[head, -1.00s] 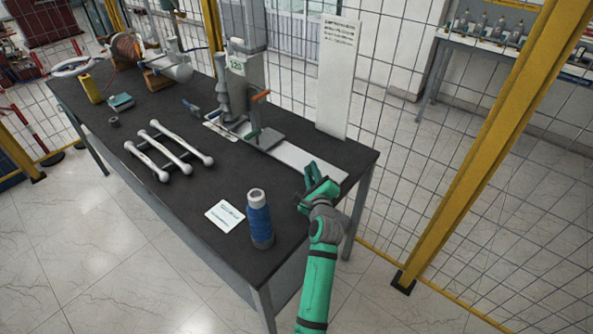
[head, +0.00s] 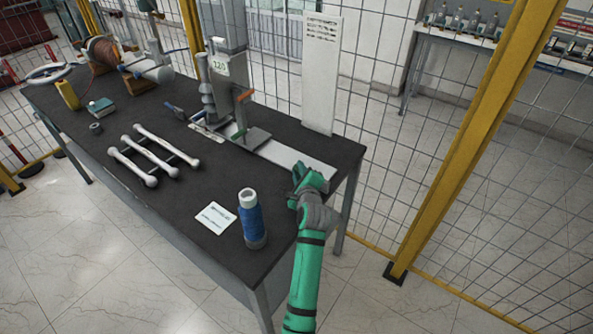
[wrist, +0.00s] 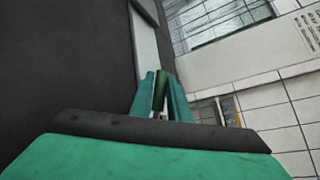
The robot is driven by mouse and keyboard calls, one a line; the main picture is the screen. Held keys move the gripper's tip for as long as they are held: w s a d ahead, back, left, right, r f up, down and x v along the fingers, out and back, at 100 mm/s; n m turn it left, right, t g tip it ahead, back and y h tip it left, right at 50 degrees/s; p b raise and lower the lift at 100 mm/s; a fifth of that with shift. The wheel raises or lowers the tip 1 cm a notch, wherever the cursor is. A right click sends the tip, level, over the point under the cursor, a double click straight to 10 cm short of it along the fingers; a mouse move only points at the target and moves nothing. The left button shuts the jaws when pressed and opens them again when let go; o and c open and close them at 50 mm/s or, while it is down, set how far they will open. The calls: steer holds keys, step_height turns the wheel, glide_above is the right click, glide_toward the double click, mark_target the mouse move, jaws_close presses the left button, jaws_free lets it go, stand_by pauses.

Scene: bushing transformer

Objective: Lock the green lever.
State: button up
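An orange lever (head: 244,96) sits above the green one. A white panel (head: 320,75) stands behind the pale strip (head: 290,158). A blue bottle-like part (head: 251,220), a card (head: 215,217) and a white-barred rack (head: 155,155) lie nearer. Wire fencing (head: 375,140) closes the back.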

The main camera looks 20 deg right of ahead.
steer(key=shift+o, duration=1.4)
steer(key=v, duration=1)
steer(key=shift+s+r, duration=0.15)
steer(key=shift+s, duration=0.25)
steer(key=shift+w, duration=0.1)
